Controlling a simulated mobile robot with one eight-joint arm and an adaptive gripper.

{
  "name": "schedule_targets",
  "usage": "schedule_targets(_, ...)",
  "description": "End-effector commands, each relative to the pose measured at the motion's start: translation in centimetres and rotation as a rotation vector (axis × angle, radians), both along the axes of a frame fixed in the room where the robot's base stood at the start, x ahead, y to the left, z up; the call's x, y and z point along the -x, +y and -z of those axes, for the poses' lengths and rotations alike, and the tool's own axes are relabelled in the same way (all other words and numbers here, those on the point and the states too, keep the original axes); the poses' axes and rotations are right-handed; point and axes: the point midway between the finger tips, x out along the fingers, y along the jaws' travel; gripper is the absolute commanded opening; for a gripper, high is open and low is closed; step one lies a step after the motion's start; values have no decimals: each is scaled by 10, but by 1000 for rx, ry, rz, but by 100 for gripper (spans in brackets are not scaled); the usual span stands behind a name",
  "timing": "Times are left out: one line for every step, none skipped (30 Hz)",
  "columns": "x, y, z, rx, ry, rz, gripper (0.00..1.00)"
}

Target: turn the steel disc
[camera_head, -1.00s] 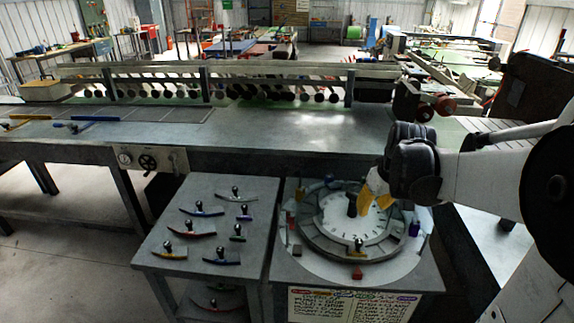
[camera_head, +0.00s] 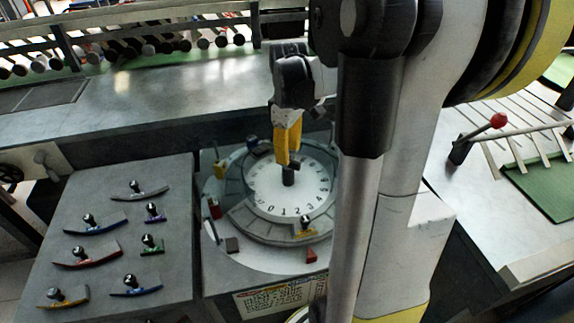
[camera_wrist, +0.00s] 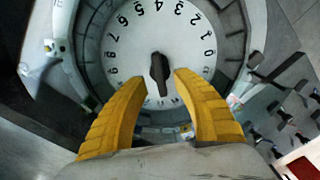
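The steel disc (camera_head: 262,198) is a pale round dial with numbers around its edge and a dark upright knob (camera_head: 288,177) at its centre. It sits inside a grey segmented ring (camera_head: 250,226) on a small table. My gripper (camera_head: 288,150) points down over the disc, its yellow fingers just above or at the knob. In the wrist view the yellow fingertips (camera_wrist: 160,84) are apart, with the knob (camera_wrist: 160,70) between and slightly beyond them. The fingers do not appear to touch it. The disc (camera_wrist: 125,45) fills the upper middle there.
Several coloured handled pieces lie on the left table (camera_head: 180,215). Small coloured blocks, such as a red one (camera_head: 311,256), stand around the ring. A long steel bench (camera_head: 190,85) runs behind. My arm hides the right side of the disc table.

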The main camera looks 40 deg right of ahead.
Motion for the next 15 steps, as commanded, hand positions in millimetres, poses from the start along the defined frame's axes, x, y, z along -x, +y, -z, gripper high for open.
schedule_targets(0,0,12,0,0,0,34)
schedule_targets(0,0,17,0,0,0,34)
schedule_targets(0,0,22,0,0,1,34)
schedule_targets(0,0,26,0,0,1,34)
schedule_targets(0,0,28,0,0,1,34)
schedule_targets(0,0,31,0,0,1,34)
schedule_targets(0,0,33,0,0,1,34)
schedule_targets(0,0,34,0,-1,1,34)
schedule_targets(0,0,35,0,-1,1,34)
schedule_targets(0,0,36,0,-1,1,34)
schedule_targets(0,0,36,0,-1,1,34)
schedule_targets(0,0,36,0,-1,1,34)
schedule_targets(0,0,36,0,-1,1,34)
schedule_targets(0,0,36,0,-1,1,34)
schedule_targets(0,0,36,0,-1,1,34)
